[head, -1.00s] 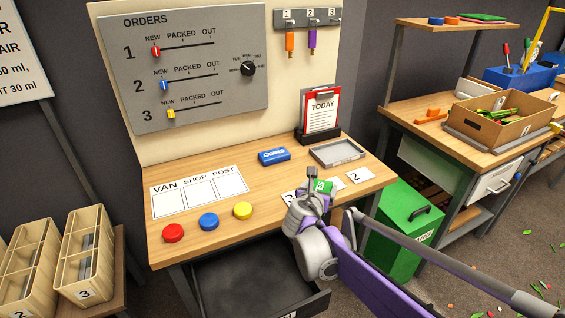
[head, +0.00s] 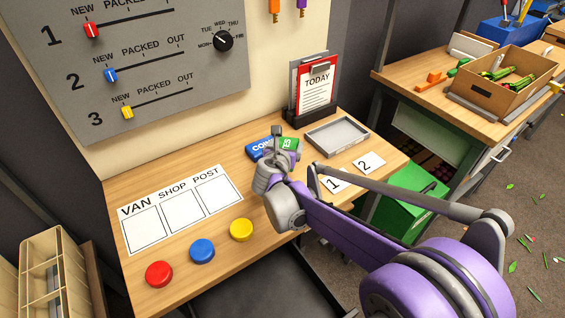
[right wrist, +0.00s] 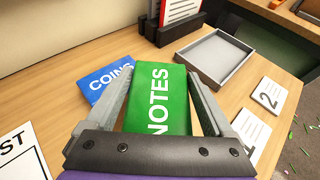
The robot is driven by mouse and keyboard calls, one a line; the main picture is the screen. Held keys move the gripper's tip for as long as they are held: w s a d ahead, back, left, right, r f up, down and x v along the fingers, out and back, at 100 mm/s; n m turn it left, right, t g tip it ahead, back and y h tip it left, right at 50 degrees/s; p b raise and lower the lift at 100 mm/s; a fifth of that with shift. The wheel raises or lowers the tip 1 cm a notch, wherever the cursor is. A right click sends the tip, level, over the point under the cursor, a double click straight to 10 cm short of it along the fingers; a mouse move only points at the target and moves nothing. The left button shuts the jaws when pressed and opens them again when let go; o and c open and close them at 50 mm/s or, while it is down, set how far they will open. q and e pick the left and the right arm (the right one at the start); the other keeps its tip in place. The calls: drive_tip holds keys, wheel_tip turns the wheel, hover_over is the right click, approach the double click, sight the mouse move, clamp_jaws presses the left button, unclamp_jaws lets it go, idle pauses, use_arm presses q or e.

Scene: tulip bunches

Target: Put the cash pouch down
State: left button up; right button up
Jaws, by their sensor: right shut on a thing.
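The cash pouch is a green pouch (right wrist: 162,97) marked NOTES. My right gripper (right wrist: 165,100) is shut on it, one finger along each side, and it shows large in the right wrist view. In the head view the right gripper (head: 277,150) is over the wooden desk (head: 265,205), with a small part of the green pouch (head: 291,143) showing past it. A blue COINS pouch (right wrist: 106,82) lies on the desk just left of the green one; in the head view it is partly hidden behind the gripper. I cannot tell whether the green pouch touches the desk. My left gripper is out of view.
A grey tray (head: 337,136) lies right of the pouches, with a red TODAY clipboard (head: 316,88) behind. Cards 1 and 2 (head: 369,161) lie in front of the tray. A VAN, SHOP, POST sheet (head: 181,209) and red, blue and yellow buttons (head: 241,230) occupy the left.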

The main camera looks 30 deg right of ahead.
wheel_tip(320, 180, down, 3)
drive_tip(key=shift+s+r, duration=0.1)
drive_tip(key=shift+r, duration=0.1)
drive_tip(key=shift+f+b, duration=0.55)
drive_tip(key=shift+f, duration=1.45)
drive_tip(key=shift+f, duration=0.1)
drive_tip(key=shift+f, duration=0.15)
drive_tip(key=o, duration=1.3)
drive_tip(key=shift+r, duration=0.2)
drive_tip(key=shift+a+r, duration=0.1)
drive_tip(key=shift+r, duration=0.05)
drive_tip(key=p+v, duration=0.1)
drive_tip(key=v, duration=1)
drive_tip(key=shift+s+a+r, duration=0.15)
drive_tip(key=shift+s, duration=0.2)
